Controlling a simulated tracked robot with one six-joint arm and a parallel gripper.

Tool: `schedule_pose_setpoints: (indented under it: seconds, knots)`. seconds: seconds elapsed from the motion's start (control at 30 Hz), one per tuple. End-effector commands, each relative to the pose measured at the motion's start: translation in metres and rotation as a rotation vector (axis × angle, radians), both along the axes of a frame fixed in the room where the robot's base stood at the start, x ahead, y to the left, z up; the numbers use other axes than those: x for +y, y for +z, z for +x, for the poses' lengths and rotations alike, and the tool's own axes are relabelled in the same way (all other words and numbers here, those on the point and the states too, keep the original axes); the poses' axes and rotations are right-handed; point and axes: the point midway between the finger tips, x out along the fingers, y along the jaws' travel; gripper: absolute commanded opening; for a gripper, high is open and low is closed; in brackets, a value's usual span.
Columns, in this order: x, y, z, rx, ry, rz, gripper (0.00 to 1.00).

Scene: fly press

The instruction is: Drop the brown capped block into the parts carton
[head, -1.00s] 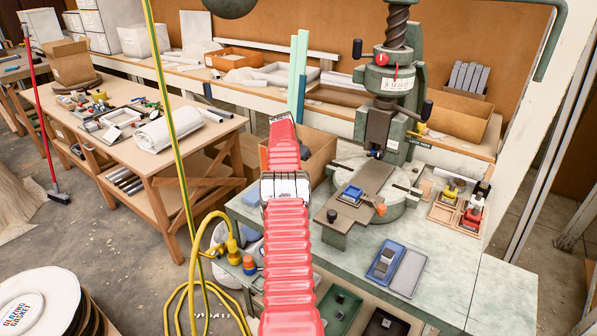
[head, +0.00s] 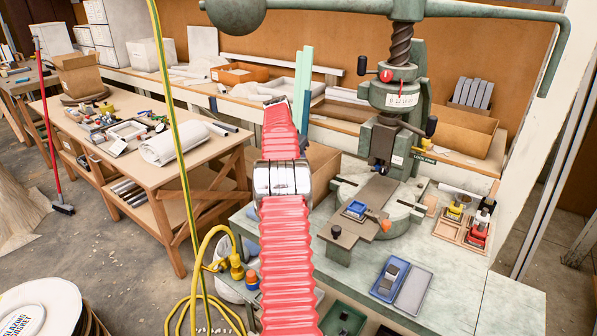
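I cannot make out a brown capped block in this view. An open cardboard carton (head: 323,166) stands behind my arm, left of the press; my arm hides part of it and its inside. Another open carton (head: 458,130) is on the back bench at right. I cannot tell which is the parts carton. My red-sleeved arm reaches up the middle of the view. My gripper (head: 277,100) is at its far end, seen mostly from behind, near the left side of the nearer carton. Its fingers and anything between them are hidden.
The green fly press (head: 402,95) stands right of my arm. A wooden tray (head: 447,232) of coloured blocks and a blue tray (head: 388,283) are on the press bench. A yellow-green cable (head: 178,130) hangs at left. A cluttered wooden table (head: 190,158) stands behind it.

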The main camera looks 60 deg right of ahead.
Motion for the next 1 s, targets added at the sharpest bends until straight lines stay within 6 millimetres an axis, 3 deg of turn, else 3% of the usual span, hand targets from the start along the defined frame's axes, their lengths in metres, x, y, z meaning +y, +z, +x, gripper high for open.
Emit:
schedule_pose_setpoints:
  seconds: [1.0]
  knots:
    - [0.0057, 0.0086, 0.0046, -0.001, 0.009, -0.001, 0.41]
